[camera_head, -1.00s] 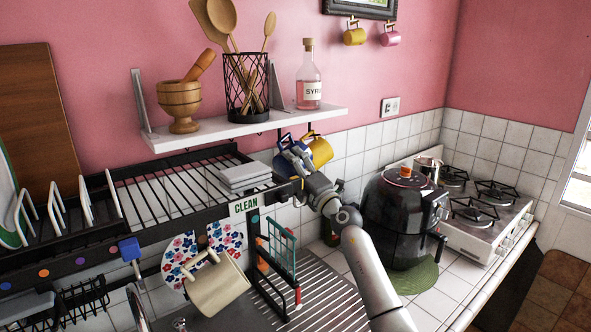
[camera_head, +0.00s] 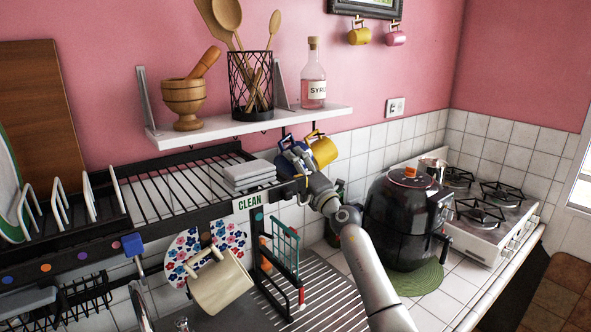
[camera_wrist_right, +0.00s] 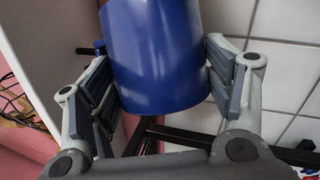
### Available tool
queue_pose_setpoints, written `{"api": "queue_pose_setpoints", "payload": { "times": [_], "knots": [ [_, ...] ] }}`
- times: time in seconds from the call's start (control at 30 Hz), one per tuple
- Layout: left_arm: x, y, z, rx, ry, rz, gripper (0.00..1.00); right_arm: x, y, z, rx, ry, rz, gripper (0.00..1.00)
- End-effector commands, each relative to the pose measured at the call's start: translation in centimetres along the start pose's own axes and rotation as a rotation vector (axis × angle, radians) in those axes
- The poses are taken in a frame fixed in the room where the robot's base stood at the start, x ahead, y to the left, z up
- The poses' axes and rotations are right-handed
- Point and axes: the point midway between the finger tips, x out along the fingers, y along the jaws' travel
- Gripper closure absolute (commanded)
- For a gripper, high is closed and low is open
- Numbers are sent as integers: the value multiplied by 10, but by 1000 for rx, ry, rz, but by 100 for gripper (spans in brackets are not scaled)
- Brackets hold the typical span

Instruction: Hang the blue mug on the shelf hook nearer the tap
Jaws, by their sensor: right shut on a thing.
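My right gripper (camera_head: 294,162) is shut on the blue mug (camera_head: 285,166) just below the white shelf (camera_head: 240,126). In the right wrist view the blue mug (camera_wrist_right: 155,55) sits between the two fingers, its plain side facing the camera. A yellow mug (camera_head: 323,151) hangs under the shelf's right part, just right of the blue mug. A dark hook (camera_head: 284,131) shows under the shelf above the blue mug; whether the handle is on it is hidden. The chrome tap (camera_head: 139,306) is at the lower left. My left gripper is out of view.
The shelf carries a mortar (camera_head: 184,102), a utensil basket (camera_head: 250,86) and a syrup bottle (camera_head: 313,80). A dish rack (camera_head: 160,190) with stacked white dishes (camera_head: 248,174) stands left of the gripper. A black air fryer (camera_head: 405,222) stands right of my forearm.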

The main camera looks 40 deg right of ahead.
Motion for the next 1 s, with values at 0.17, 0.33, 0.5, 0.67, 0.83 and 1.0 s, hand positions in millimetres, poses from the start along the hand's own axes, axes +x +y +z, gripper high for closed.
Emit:
{"api": "queue_pose_setpoints", "payload": {
  "times": [0.17,0.33,0.5,0.67,0.83,1.0],
  "knots": [
    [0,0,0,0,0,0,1,0,1,0,0,-1,2,62],
    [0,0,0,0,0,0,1,0,1,0,0,-1,2,62],
    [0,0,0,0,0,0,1,0,1,0,0,-1,2,9],
    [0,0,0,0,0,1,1,0,1,0,1,0,1,1],
    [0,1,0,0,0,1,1,0,0,0,1,0,0,1],
    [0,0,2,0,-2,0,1,-3,-2,-1,0,1,-3,1]
  ]
}}
